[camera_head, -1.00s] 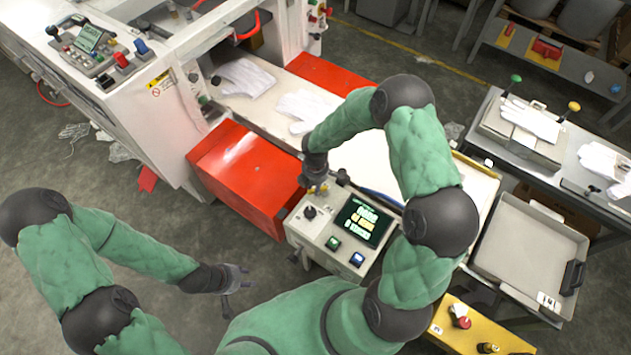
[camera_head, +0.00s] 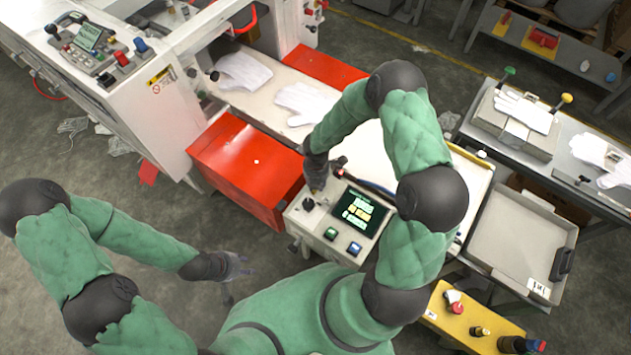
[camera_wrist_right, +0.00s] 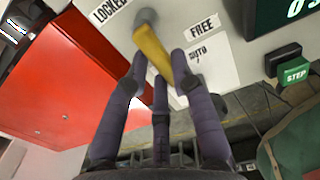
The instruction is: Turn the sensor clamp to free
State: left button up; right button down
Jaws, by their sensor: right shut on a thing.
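The sensor clamp's yellow lever (camera_wrist_right: 155,50) shows in the right wrist view, on a grey pivot at the control box. A LOCKED label (camera_wrist_right: 110,8) lies left of the pivot and a FREE label (camera_wrist_right: 203,27) right of it. The lever slants down and right from the pivot, between the labels. My right gripper (camera_wrist_right: 160,68) is shut on the lever, with fingers on both sides of it. In the head view my right gripper (camera_head: 316,178) is over the control box (camera_head: 300,221) and hides most of the lever. My left gripper (camera_head: 238,277) is open and empty, low at the left.
A dark screen (camera_head: 357,212) and green and blue buttons (camera_head: 342,240) are on the box. A red cover (camera_head: 245,165) stands to its left. White gloves (camera_head: 305,102) lie on the machine bed behind. A grey tray (camera_head: 520,235) is at the right.

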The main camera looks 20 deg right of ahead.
jog(key=shift+d, duration=0.1)
dwell(0.4)
jog(key=c, duration=1)
grip_release()
jog(key=shift+c, duration=0.2)
notch_tip(320, 180, up, 12)
